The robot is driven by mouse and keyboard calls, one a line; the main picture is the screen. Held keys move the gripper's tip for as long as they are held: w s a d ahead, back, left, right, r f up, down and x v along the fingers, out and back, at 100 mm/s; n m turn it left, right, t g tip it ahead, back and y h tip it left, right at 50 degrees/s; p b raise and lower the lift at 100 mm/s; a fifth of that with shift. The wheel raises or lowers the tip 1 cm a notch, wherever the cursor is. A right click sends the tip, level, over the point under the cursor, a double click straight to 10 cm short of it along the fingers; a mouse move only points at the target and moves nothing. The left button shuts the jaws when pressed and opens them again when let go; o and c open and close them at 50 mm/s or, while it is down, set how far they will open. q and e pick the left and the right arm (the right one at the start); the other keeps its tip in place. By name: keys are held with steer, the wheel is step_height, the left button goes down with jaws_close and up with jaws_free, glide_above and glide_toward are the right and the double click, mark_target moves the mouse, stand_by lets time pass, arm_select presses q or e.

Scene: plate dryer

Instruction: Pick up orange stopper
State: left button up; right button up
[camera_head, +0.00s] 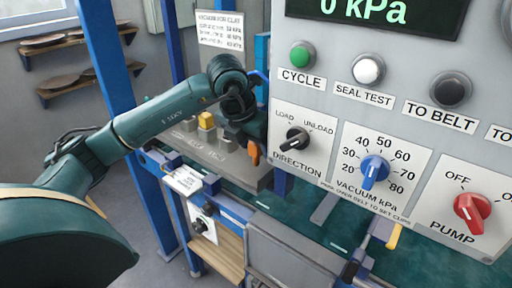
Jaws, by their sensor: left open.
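An orange piece (253,153), which looks like the orange stopper, shows at the right end of the grey fixture plate (205,157), just left of the control panel. My left arm comes in from the left and bends down over the plate. My left gripper (251,133) is open, pointing down right at the top of the orange piece. In this view they overlap, and I cannot tell whether they touch. The fingertips are dark and partly hidden, close to the panel's edge. My right gripper is not in view.
A large grey control panel (330,118) with buttons and knobs fills the right side, close to the left gripper. A yellow block (206,121) and grey blocks stand on the plate. A green belt (300,225) runs below. Blue posts (107,60) rise behind my arm.

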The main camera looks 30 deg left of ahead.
arm_select(q)
steer(key=shift+w+d+f, duration=0.1)
steer(key=shift+w+f, duration=0.2)
steer(key=shift+f, duration=0.3)
steer(key=shift+c, duration=0.5)
steer(key=c, duration=1)
